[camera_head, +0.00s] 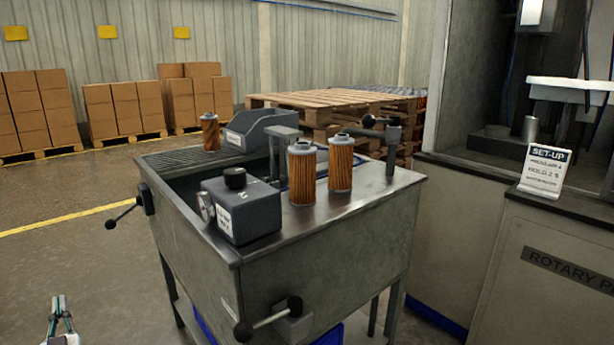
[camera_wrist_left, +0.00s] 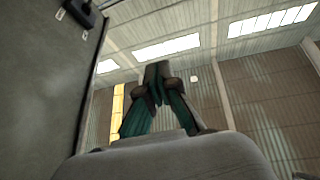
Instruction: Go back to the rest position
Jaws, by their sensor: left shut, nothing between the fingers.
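My left gripper (camera_head: 60,305) is low at the bottom left of the head view, beside the workbench and apart from it, with nothing in it. In the left wrist view the fingers (camera_wrist_left: 157,75) point up and meet at their tips, shut and empty. Two orange filter cartridges, one nearer (camera_head: 302,176) and one just behind it (camera_head: 341,165), stand upright on the metal bench top (camera_head: 375,190). Another cartridge (camera_head: 210,133) stands at the bench's far left. My right gripper is in neither view.
A dark gauge box (camera_head: 240,210), a grey bin (camera_head: 257,130) and clamp fixtures sit on the bench. Lever handles (camera_head: 270,320) stick out of its sides. A cabinet (camera_head: 550,270) with a set-up sign (camera_head: 541,170) stands at right. The floor (camera_head: 80,245) left of the bench is clear.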

